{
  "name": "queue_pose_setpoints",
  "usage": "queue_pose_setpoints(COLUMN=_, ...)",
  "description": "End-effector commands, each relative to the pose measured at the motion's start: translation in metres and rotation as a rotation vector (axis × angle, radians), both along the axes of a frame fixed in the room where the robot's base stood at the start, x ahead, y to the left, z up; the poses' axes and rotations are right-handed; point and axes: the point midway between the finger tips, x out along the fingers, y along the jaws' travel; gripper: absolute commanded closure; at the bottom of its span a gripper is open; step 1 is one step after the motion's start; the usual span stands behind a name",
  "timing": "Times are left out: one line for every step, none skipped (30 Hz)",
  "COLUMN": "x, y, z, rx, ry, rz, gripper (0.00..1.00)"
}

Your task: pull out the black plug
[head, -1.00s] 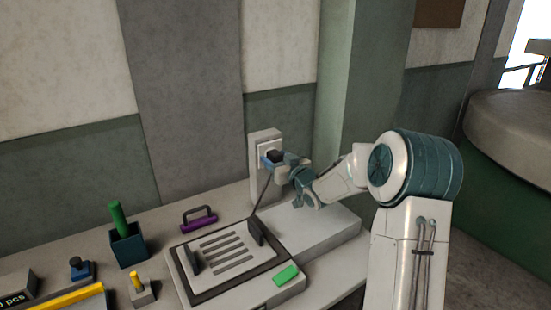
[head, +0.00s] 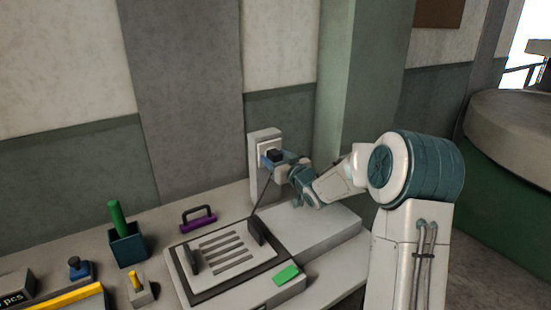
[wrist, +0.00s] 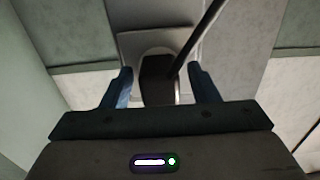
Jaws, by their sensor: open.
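The black plug (head: 275,155) sits at the white socket plate on the wall post, and its dark cable runs down toward the grey machine on the bench. In the wrist view the plug (wrist: 158,82) lies between the two blue fingers, with a visible gap on each side. My gripper (wrist: 160,88) is open around the plug. In the head view my gripper (head: 268,160) is at the socket, and its fingers partly hide the plug. I cannot tell how deep the plug sits in the socket.
The grey machine (head: 185,290) with a slotted top and a green block (head: 286,274) stands below the socket. A purple-handled tool (head: 198,222), a dark cup with a green stick (head: 127,245) and a yellow-topped piece (head: 138,285) are left. The wall is close behind the socket.

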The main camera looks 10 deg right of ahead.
Motion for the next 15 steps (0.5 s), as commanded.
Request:
queue_pose_setpoints(x=0.0001, y=0.0001, z=-0.0008, rx=-0.001, ry=0.000, rz=0.000, gripper=0.45)
queue_pose_setpoints(x=0.0000, y=0.0002, z=-0.0006, rx=-0.001, ry=0.000, rz=0.000, gripper=0.45)
queue_pose_setpoints(x=0.0000, y=0.0001, z=-0.0003, rx=0.000, ry=0.000, rz=0.000, gripper=0.45)
queue_pose_setpoints(x=0.0001, y=0.0001, z=0.0000, rx=0.000, ry=0.000, rz=0.000, gripper=0.45)
queue_pose_setpoints(x=0.0001, y=0.0001, z=0.0001, rx=0.000, ry=0.000, rz=0.000, gripper=0.45)
queue_pose_setpoints(x=0.0001, y=0.0001, z=0.0001, rx=0.000, ry=0.000, rz=0.000, gripper=0.45)
queue_pose_setpoints(x=0.0000, y=0.0001, z=0.0001, rx=0.000, ry=0.000, rz=0.000, gripper=0.45)
queue_pose_setpoints(x=0.0001, y=0.0000, z=0.0001, rx=0.000, ry=0.000, rz=0.000, gripper=0.45)
queue_pose_setpoints(x=0.0000, y=0.0000, z=0.0001, rx=0.000, ry=0.000, rz=0.000, gripper=0.54)
queue_pose_setpoints(x=0.0000, y=0.0000, z=0.0001, rx=0.000, ry=0.000, rz=0.000, gripper=0.62)
queue_pose_setpoints(x=0.0000, y=0.0000, z=0.0001, rx=0.000, ry=0.000, rz=0.000, gripper=0.71)
queue_pose_setpoints(x=0.0000, y=0.0000, z=0.0001, rx=0.000, ry=0.000, rz=0.000, gripper=0.82)
queue_pose_setpoints(x=0.0000, y=0.0000, z=0.0000, rx=0.000, ry=0.000, rz=0.000, gripper=0.90)
queue_pose_setpoints(x=0.0000, y=0.0000, z=0.0000, rx=0.000, ry=0.000, rz=0.000, gripper=0.98)
queue_pose_setpoints(x=0.0000, y=0.0000, z=0.0000, rx=0.000, ry=0.000, rz=0.000, gripper=1.00)
